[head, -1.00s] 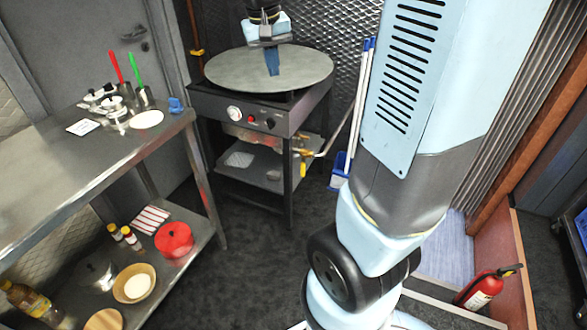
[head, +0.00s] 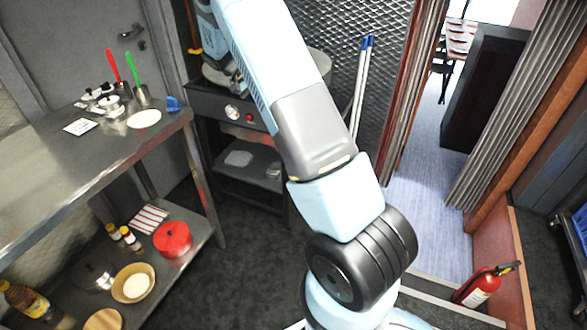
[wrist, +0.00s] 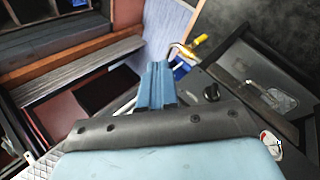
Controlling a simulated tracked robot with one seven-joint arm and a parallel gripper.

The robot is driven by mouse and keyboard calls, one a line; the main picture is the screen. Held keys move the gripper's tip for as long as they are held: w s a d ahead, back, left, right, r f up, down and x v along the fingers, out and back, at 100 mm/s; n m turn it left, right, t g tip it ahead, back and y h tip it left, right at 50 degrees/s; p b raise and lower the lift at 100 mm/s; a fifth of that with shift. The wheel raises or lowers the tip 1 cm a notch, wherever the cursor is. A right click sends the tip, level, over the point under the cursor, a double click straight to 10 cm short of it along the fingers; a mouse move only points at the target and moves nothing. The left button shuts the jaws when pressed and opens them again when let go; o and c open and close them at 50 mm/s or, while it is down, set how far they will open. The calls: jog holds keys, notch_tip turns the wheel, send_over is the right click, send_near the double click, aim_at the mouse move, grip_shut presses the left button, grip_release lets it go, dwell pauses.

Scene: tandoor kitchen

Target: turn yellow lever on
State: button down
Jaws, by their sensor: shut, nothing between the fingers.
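The yellow lever (wrist: 200,40) shows in the wrist view, at the end of a bent metal pipe beside the griddle stand. It lies beyond and to the right of my gripper (wrist: 158,68), apart from it in the picture. My gripper's blue fingers are together and hold nothing.
A black knob (wrist: 211,92) and a white gauge (wrist: 270,143) sit on the stand's front. A steel table (head: 60,150) is at left, with utensils on top and a red pot (head: 173,240) below. A fire extinguisher (head: 483,287) stands at right.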

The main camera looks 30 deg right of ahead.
jog(key=w+f+n+h, duration=0.1)
jog(key=w+f+h, duration=0.1)
jog(key=f, duration=1.1)
jog(key=w+d+f+h, duration=0.1)
jog(key=f+h, duration=0.4)
jog(key=f, duration=0.9)
jog(key=w+d+f+n+t+h, duration=0.1)
jog(key=w+f+h, duration=0.2)
jog(key=f, duration=1)
jog(key=shift+d+f+n+h, duration=0.2)
jog(key=shift+f+n+h, duration=0.1)
jog(key=shift+f+h, duration=0.1)
jog(key=shift+d, duration=0.1)
jog(key=s+d, duration=0.1)
jog(key=d, duration=0.8)
jog(key=shift+d, duration=0.4)
